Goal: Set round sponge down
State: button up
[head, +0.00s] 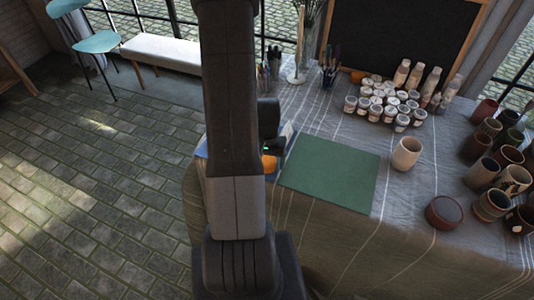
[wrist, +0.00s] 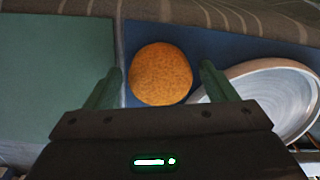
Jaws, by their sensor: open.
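The round sponge (wrist: 160,74) is an orange-tan disc lying on a blue surface (wrist: 205,42) in the wrist view. My gripper (wrist: 160,82) is open, with one green finger on each side of the sponge. A gap shows between each finger and the sponge's edge. In the head view the sponge (head: 268,164) shows only in part beside my arm, which hides much of that table corner.
A green mat (head: 330,172) lies right of the sponge in the head view. A pale round dish (wrist: 275,98) sits close beside my right finger in the wrist view.

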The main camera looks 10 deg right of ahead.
aim_at(267, 161)
notch_tip(267, 161, up, 12)
dwell(0.6)
dwell(0.5)
notch_tip(267, 161, down, 12)
jog(key=shift+f, duration=0.15)
dwell(0.5)
